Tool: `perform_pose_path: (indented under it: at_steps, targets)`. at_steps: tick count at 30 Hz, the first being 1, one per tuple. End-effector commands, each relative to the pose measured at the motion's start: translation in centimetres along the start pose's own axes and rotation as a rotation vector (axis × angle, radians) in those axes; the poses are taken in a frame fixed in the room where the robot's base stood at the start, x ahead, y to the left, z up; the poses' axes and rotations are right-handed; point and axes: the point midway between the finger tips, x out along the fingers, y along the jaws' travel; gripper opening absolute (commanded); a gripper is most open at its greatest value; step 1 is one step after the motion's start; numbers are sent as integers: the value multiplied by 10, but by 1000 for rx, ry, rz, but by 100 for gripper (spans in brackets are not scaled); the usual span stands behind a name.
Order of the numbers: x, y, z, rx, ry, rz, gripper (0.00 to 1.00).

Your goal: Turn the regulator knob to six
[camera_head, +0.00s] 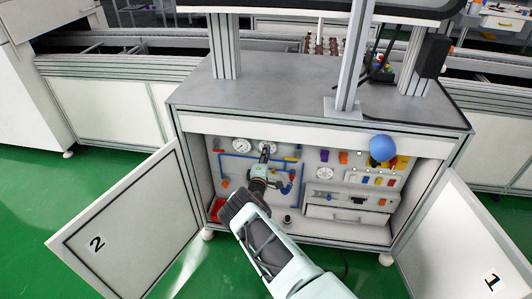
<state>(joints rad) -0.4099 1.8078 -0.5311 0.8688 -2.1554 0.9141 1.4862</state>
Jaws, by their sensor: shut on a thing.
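My gripper (265,151) reaches into the open cabinet and is shut at the back panel, just below a round gauge (268,146). The regulator knob is at the fingertips, mostly hidden by my gripper and too small to read. Its numbers and its setting cannot be made out. My dark wrist and pale arm cover part of the panel below.
Cabinet doors two (128,222) and one (462,245) stand open on either side. Blue pipes (222,170) and another gauge (241,145) are near my gripper. A blue ball (383,148) is at the right. A drawer (346,214) sits low.

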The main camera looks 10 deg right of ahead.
Motion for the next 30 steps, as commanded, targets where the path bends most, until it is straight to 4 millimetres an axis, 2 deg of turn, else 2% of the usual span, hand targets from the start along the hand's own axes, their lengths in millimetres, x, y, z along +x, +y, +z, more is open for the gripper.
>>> perform_pose_path:
  at_steps: [8, 21, 22, 26, 30]
  targets:
    - [0, -1, 0, 64, 0, -1, 0]
    - [0, -1, 0, 71, 0, -1, 0]
    - [0, -1, 0, 71, 0, -1, 23]
    - [0, -1, 0, 70, 0, -1, 37]
    - [0, 0, 0, 70, 0, -1, 37]
